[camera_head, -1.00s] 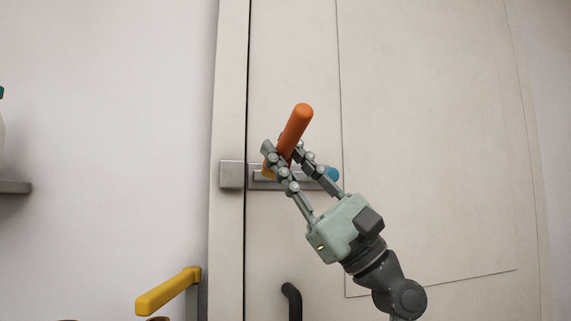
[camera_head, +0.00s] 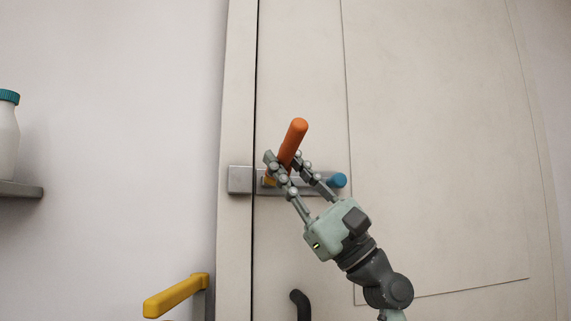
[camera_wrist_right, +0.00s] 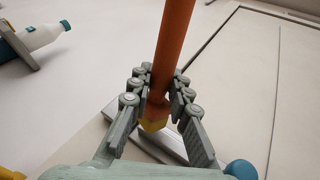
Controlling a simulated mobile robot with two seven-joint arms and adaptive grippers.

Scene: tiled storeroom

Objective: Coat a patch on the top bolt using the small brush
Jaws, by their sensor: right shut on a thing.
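The top bolt (camera_head: 310,188) is a grey metal slide bolt on the pale door, with a blue knob (camera_head: 338,180) at its right end and a square metal keeper (camera_head: 240,179) on the frame at left. The small brush (camera_head: 294,138) has an orange handle and a yellow part at its lower end. My right gripper (camera_head: 284,166) is shut on it in front of the bolt's left part. The brush also shows upright in the right wrist view (camera_wrist_right: 171,50), its yellow part between the fingers. Its bristles are hidden, so contact with the bolt cannot be told. My left gripper is out of view.
A yellow bar (camera_head: 175,296) juts out at lower left. A dark door handle (camera_head: 299,304) is below the bolt. A white bottle with a teal cap (camera_head: 8,135) stands on a grey shelf (camera_head: 20,189) at far left. The door's right side is clear.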

